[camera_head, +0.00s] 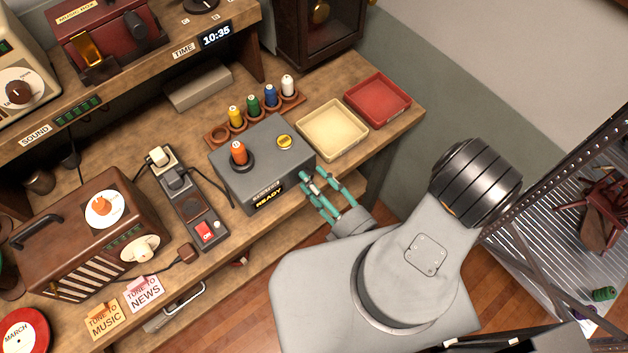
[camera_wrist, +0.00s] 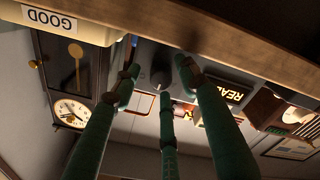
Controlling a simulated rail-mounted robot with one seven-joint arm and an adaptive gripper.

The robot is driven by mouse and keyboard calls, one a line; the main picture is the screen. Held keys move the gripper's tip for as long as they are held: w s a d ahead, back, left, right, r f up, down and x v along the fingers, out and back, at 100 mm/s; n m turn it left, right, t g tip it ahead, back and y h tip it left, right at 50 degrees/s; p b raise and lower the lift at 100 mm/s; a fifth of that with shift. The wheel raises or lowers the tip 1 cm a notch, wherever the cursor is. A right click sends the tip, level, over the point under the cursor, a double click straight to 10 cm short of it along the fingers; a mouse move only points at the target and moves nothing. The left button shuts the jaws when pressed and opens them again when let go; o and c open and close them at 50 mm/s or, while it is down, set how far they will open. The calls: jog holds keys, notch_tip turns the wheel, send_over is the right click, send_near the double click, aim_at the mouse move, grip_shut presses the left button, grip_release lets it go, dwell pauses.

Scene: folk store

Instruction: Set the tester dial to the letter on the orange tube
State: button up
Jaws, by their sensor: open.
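The grey tester (camera_head: 262,168) sits on the bench with a lit READY sign (camera_head: 269,196) on its front. The orange tube (camera_head: 238,152) stands upright in the tester's top socket; its letter is too small to read. A yellow button (camera_head: 284,142) is on the top right. A dark round knob (camera_wrist: 160,76), apparently the tester dial, shows on the grey front in the wrist view; its setting is unreadable. My gripper (camera_head: 317,183) has green fingers, spread open, before the tester's front right. In the wrist view, the fingertips (camera_wrist: 160,88) surround the knob; contact cannot be told.
A cream tray (camera_head: 307,133) and a red tray (camera_head: 378,118) lie right of the tester. A power strip (camera_head: 186,208) and a radio (camera_head: 75,236) stand at left. The bench edge (camera_wrist: 235,43) is close to my fingers.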

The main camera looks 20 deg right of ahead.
jog(key=shift+s, duration=0.1)
jog(key=v, duration=1.2)
jog(key=shift+a, duration=0.15)
dwell(0.5)
jog(key=shift+x, duration=6.05)
jog(key=shift+s+d, duration=0.1)
jog(key=shift+d, duration=0.1)
